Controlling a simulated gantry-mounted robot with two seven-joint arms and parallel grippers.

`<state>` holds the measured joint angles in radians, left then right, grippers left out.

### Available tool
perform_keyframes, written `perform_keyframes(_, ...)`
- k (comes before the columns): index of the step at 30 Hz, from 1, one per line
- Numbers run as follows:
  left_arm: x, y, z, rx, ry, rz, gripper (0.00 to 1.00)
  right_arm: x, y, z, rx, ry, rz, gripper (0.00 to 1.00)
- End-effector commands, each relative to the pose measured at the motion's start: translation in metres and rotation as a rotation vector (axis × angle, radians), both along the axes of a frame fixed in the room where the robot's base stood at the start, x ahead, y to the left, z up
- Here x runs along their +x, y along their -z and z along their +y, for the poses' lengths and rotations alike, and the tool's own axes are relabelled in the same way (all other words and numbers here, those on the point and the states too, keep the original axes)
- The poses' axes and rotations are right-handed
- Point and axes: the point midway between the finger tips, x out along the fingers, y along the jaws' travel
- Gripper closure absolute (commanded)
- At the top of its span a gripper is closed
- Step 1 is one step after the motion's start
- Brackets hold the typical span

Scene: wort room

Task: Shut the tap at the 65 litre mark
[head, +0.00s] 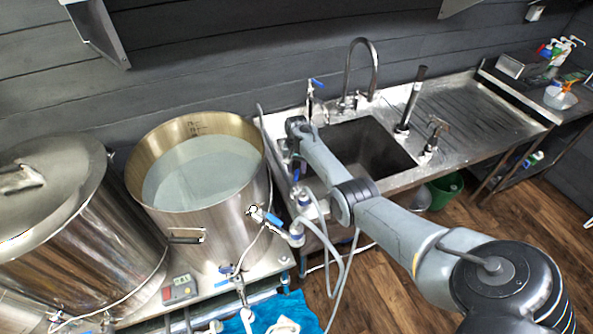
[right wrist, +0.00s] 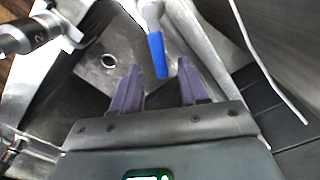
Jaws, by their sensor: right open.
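A large open steel pot (head: 225,235) holds pale, cloudy liquid (head: 200,172) below its rim. Dark marks (head: 195,127) show on its inner wall, but their figures are too small to read. A tap with a blue lever (head: 316,84) stands at the sink's back left corner. In the right wrist view, a blue lever (right wrist: 157,54) on a metal stem lies just ahead of my right gripper (right wrist: 160,80). The purple fingers are open and empty, with the lever near the gap between their tips. I cannot tell whether the lever touches a finger. My left gripper is out of view.
A lidded steel pot (head: 80,245) stands at left. A valve with a blue handle (head: 270,220) and hoses (head: 342,262) are at the open pot's right side. The sink (head: 365,150) has a curved faucet (head: 372,60) behind it.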

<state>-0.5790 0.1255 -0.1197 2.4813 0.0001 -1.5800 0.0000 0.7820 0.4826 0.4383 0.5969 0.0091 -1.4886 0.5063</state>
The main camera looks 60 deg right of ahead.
Motion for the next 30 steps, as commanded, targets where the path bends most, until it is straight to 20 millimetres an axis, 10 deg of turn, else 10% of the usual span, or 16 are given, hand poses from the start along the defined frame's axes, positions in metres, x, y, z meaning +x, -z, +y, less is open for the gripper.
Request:
perform_keyframes(16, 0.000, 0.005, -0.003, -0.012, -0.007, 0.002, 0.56, 0.000, 0.017, 0.000, -0.001, -0.001, 0.000, 0.56)
perform_keyframes(24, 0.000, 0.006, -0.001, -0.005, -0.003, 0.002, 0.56, 0.000, 0.017, 0.000, -0.001, -0.001, 0.000, 0.98)
perform_keyframes(30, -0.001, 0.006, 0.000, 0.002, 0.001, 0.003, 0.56, 0.000, 0.017, 0.000, -0.001, -0.001, 0.000, 1.00)
